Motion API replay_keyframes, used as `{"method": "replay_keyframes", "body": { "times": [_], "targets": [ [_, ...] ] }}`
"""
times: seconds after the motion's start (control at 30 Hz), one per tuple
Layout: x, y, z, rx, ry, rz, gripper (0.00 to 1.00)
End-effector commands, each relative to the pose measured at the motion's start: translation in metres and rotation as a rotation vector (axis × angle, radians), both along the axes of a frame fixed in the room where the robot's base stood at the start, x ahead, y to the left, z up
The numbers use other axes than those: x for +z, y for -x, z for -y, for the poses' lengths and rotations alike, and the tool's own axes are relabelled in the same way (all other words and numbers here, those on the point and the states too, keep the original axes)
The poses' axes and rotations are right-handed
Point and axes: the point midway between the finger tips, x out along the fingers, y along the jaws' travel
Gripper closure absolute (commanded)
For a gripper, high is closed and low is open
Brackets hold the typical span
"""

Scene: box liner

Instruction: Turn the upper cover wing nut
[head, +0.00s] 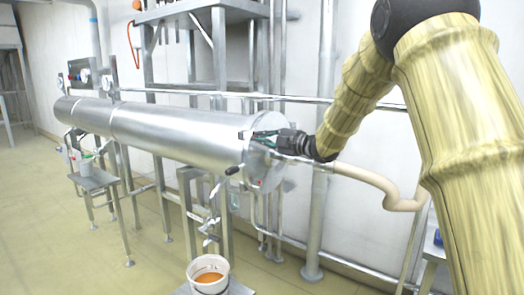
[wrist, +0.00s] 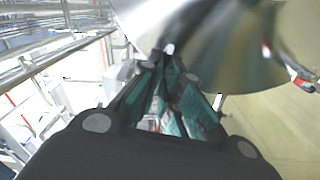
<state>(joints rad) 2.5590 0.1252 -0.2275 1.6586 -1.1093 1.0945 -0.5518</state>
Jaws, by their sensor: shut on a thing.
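The cover (head: 265,174) closes the near end of a long horizontal steel cylinder (head: 170,130). My gripper (head: 256,134) is at the upper part of this cover. In the wrist view my gripper (wrist: 167,62) has its two green-lined fingers drawn together at the tips, at the edge of the shiny cover (wrist: 225,30). A small pale piece, which looks like the upper wing nut (wrist: 168,49), shows at the fingertips. The fingers are shut on it and hide most of it. Its turned angle cannot be told.
A black-ended lever (head: 232,170) hangs below the cover's left side. A white bucket (head: 208,264) with orange liquid stands below. A beige hose (head: 372,178) and a horizontal pipe run by the wall behind my arm.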

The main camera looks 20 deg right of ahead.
Motion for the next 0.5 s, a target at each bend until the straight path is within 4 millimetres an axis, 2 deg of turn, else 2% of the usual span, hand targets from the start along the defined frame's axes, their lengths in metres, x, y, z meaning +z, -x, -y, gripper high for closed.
{"method": "replay_keyframes", "body": {
  "times": [0.03,0.5],
  "targets": [
    [-0.0077,0.0000,-0.0004,0.000,0.031,0.023,1.00],
    [-0.0053,0.0001,-0.0003,0.000,0.235,0.181,1.00]
  ]
}}
